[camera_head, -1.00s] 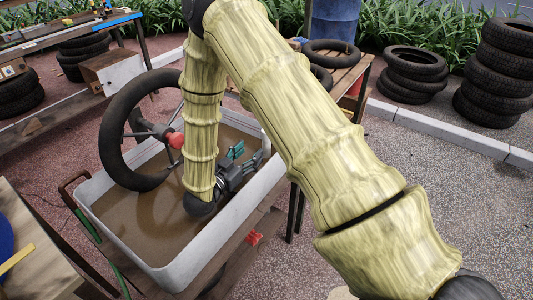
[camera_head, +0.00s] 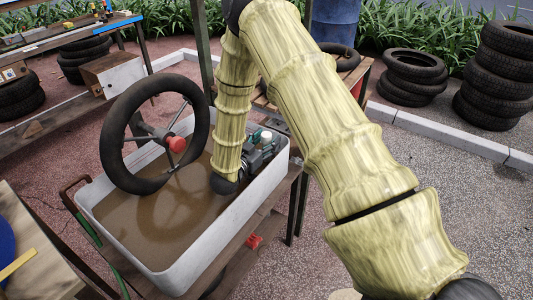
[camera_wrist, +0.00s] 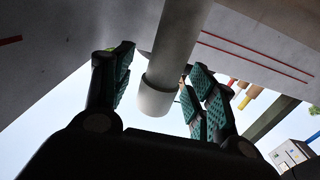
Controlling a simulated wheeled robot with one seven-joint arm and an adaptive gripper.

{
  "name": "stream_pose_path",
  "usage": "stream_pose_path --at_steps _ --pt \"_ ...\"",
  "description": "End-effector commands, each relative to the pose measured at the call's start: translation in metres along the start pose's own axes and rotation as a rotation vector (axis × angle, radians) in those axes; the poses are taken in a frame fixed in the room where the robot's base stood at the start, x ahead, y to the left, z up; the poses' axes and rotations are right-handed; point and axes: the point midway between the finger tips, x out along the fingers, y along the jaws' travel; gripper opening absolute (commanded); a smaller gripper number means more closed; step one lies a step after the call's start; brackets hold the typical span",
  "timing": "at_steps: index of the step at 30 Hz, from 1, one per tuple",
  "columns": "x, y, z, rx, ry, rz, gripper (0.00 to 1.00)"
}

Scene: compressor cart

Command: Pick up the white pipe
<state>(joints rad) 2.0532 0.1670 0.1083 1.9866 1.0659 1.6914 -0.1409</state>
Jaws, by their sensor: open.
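The white pipe (camera_wrist: 176,45) shows in the wrist view, running down from the top edge to a thicker collar at its end. My gripper (camera_wrist: 160,85) is open around it, with one green-padded finger on the left and others on the right. Gaps show between the pads and the pipe, so I see no grip. In the head view my gripper (camera_head: 258,152) is at the right end of the white tub, and a small white end, probably the pipe, shows beside the fingers. The rest of the pipe is hidden there.
The white tub (camera_head: 185,270) of brown water stands on a wooden cart. Stacked tyres (camera_head: 492,75) are at the back right. The paved ground at right is clear.

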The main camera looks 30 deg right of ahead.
Motion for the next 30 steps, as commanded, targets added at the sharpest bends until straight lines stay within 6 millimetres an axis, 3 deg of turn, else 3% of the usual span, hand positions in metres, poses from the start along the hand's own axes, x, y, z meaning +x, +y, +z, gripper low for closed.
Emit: stream_pose_path --at_steps 7,16,26,30 --pt "0.002 0.000 0.000 0.000 0.000 0.000 0.56" --pt "0.002 0.000 0.000 0.000 0.000 0.000 0.01" --pt "0.002 0.000 -0.002 0.000 0.000 0.000 0.00" --pt "0.002 0.000 -0.013 0.002 0.001 -0.001 0.00"
